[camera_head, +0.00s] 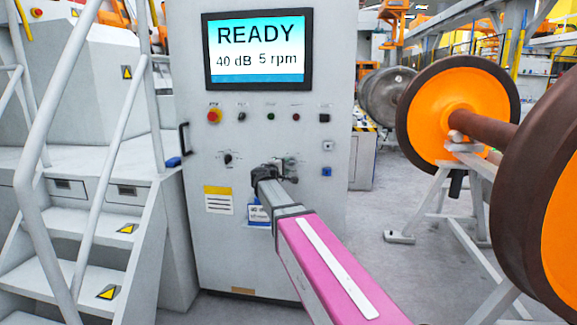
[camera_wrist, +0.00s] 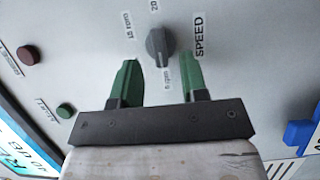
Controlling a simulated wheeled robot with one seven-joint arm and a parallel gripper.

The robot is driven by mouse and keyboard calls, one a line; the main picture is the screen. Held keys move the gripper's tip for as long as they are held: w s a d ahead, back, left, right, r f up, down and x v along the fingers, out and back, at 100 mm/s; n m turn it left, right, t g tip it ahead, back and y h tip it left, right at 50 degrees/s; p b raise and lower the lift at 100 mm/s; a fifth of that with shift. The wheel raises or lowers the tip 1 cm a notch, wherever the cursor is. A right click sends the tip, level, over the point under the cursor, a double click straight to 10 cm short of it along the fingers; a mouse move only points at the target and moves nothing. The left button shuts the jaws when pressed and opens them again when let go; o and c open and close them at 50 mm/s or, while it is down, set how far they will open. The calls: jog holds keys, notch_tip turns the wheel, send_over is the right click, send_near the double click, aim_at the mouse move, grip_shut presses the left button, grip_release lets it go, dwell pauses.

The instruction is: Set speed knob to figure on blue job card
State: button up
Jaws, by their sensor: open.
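In the head view my gripper (camera_head: 270,174) is at the panel and hides the knob. The blue job card (camera_head: 258,213) is partly behind my arm, and its figure is unreadable. The screen (camera_head: 258,49) reads READY, 40 dB, 5 rpm.
Another dark knob (camera_head: 227,158) sits left of my gripper, above a yellow-and-white notice (camera_head: 218,200). A red stop button (camera_head: 213,115) and small buttons line the panel. Stairs with railings (camera_head: 90,210) stand left. An orange wheelset (camera_head: 455,115) on a stand is at right.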

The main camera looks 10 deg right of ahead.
aim_at(289, 163)
jog(key=shift+x, duration=1.55)
grip_shut()
jog(key=shift+m, duration=0.3)
jog(key=m+y, duration=0.1)
jog(key=m, duration=0.2)
jog(key=m+g+y, duration=0.1)
jog(key=m+y, duration=0.2)
jog(key=m, duration=0.2)
jog(key=shift+w+d+r+m, duration=0.15)
jog(key=shift+d+r+m, duration=0.1)
jog(key=shift+r+m, duration=0.1)
jog(key=shift+y, duration=0.4)
